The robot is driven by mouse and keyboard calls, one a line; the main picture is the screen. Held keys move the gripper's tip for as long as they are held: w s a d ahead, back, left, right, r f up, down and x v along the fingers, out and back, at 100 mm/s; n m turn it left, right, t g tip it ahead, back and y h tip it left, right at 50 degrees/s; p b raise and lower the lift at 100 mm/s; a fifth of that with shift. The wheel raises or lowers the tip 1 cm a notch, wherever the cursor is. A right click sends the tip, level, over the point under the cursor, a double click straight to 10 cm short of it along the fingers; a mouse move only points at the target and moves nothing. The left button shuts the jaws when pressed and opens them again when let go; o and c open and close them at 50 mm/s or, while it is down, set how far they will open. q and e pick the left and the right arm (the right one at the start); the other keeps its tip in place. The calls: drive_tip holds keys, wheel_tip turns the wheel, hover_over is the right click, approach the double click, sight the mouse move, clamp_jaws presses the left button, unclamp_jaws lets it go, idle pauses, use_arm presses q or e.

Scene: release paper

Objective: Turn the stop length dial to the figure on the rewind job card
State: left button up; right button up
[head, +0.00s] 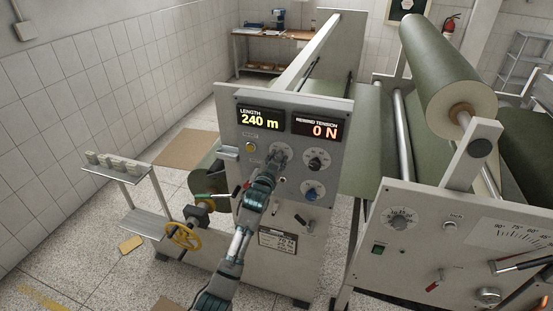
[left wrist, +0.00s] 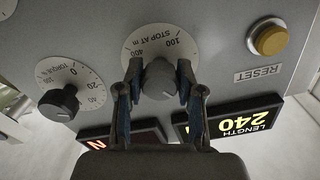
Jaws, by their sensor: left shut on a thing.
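The stop length dial (left wrist: 160,78) is a grey knob on a white round scale marked "STOP AT m", with 100 and 400 legible. In the left wrist view, which is turned over, my left gripper (left wrist: 158,84) has a finger on each side of the knob and is shut on it. In the head view my left gripper (head: 276,160) reaches up to the panel and covers most of the dial. The rewind job card (head: 278,240) is low on the panel; its figures are too small to read. My right gripper is not in view.
The length display (head: 260,117) reads 240 m and the rewind tension display (head: 318,128) reads 0 N. A torque dial (left wrist: 58,103) and a yellow reset button (left wrist: 270,40) flank the dial. A yellow handwheel (head: 184,236) stands left of my arm.

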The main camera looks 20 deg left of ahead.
use_arm(q)
drive_tip(key=shift+r, duration=0.3)
drive_tip(key=o, duration=1.1)
drive_tip(key=shift+w, duration=0.1)
drive_tip(key=shift+o, duration=0.3)
drive_tip(key=shift+w+d+f, duration=0.1)
drive_tip(key=shift+f, duration=0.15)
drive_tip(key=s, duration=1.2)
drive_tip(key=shift+a, duration=0.25)
drive_tip(key=shift+w+f, duration=0.1)
